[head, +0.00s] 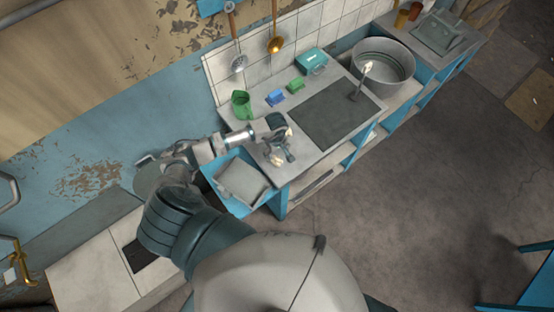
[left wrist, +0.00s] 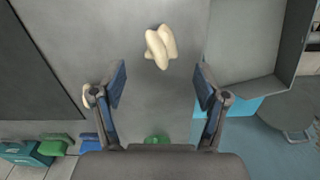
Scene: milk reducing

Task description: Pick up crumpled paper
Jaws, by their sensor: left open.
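A cream crumpled paper (left wrist: 160,46) lies on the grey counter, beyond the fingertips and roughly centred between them in the left wrist view. A second cream piece (left wrist: 88,97) shows partly behind one finger in the left wrist view. My left gripper (left wrist: 160,78) is open and empty above the counter; in the head view it (head: 284,155) is over the counter's near end. My right gripper is not in view.
A grey bin (head: 243,182) stands beside the counter's near end. A green pitcher (head: 241,104), a blue item (head: 275,97), a green item (head: 297,85) and a teal box (head: 312,61) line the wall side. A dark panel (head: 334,114) covers mid-counter; a round metal tub (head: 384,67) stands beyond.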

